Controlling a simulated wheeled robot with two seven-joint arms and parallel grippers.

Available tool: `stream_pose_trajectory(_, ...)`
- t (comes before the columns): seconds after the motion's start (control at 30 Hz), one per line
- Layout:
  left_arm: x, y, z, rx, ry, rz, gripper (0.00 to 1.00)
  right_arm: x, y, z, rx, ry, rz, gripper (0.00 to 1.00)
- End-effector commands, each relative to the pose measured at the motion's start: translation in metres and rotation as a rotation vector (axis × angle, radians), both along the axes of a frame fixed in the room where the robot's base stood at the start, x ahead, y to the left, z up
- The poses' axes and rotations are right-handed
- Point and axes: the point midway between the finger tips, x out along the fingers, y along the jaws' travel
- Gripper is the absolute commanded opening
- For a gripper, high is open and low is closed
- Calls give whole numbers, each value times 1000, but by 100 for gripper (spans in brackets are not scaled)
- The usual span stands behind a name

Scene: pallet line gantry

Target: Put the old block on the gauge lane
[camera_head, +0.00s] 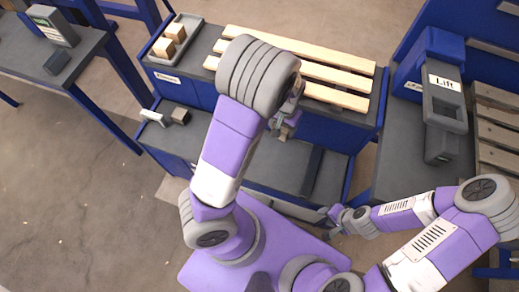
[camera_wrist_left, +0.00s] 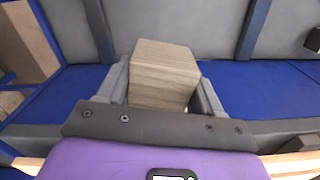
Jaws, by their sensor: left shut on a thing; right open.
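My left gripper (camera_head: 287,128) is shut on a grey-brown, weathered wooden block, the old block (camera_wrist_left: 163,73). In the left wrist view the block sits between the two grey fingers (camera_wrist_left: 161,88). In the head view the block (camera_head: 284,132) is small and partly hidden by my left wrist, over the front edge of the slatted bench. A lower dark grey ledge (camera_head: 260,163) runs in front of that bench; no readable label shows whether it is the gauge lane. My right gripper (camera_head: 338,221) is open and empty near the ledge's right front corner.
A tray (camera_head: 194,22) with two pale wooden blocks (camera_head: 169,40) stands at the bench's back left. Pale slats (camera_head: 335,75) cross the bench. A "Lift" unit (camera_head: 443,103) stands right.

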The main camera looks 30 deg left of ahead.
Motion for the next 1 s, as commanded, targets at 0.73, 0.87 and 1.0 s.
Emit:
stream_pose_trajectory(0.73,-42,100,-110,-6,3,214,34,0,0,-12,0,0,0,43)
stream_pose_trajectory(0.87,-42,99,-137,-6,3,215,34,0,0,-24,0,0,0,43)
stream_pose_trajectory(1.0,-41,100,-155,-6,0,213,34,0,0,-31,0,0,0,43)
